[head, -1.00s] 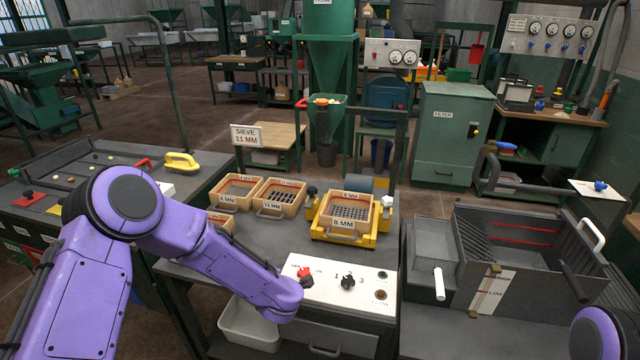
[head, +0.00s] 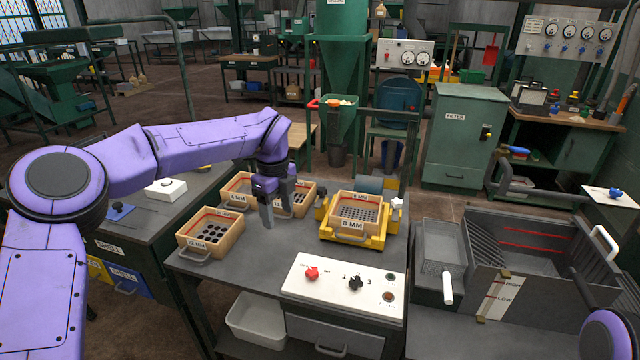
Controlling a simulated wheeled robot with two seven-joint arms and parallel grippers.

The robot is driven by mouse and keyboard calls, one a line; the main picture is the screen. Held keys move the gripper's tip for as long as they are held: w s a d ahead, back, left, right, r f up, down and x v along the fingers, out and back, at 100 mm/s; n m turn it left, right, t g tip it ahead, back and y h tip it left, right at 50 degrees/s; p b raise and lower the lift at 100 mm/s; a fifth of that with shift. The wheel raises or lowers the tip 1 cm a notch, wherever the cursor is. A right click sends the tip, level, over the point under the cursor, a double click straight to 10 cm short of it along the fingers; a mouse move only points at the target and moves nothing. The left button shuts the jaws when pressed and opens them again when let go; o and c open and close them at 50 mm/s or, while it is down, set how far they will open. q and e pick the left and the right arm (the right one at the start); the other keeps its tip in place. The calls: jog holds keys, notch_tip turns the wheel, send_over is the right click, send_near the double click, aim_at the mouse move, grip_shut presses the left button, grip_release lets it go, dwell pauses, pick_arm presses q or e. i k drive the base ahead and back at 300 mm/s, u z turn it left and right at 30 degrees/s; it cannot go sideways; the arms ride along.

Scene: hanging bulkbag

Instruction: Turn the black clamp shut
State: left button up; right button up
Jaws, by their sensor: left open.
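The black clamp (head: 321,201) is a small dark knob at the left side of the yellow sieve shaker (head: 372,241). It is too small to tell how far it is turned. A wooden sieve marked 8 MM (head: 356,211) sits in the shaker. A lighter clamp (head: 397,204) stands at the shaker's right side. My left gripper (head: 277,210) points down with its fingers apart, empty, to the left of the black clamp and apart from it. It is in front of the back sieves. My right gripper is out of view.
Wooden sieves stand left of the shaker, one in front (head: 210,233) and two behind, the right one (head: 305,194) partly covered by my gripper. A control panel (head: 342,286) with a red knob and a black knob lies in front. A grey tank (head: 540,240) stands at right.

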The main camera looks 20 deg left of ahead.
aim_at(321, 191)
jog(key=i, duration=0.95)
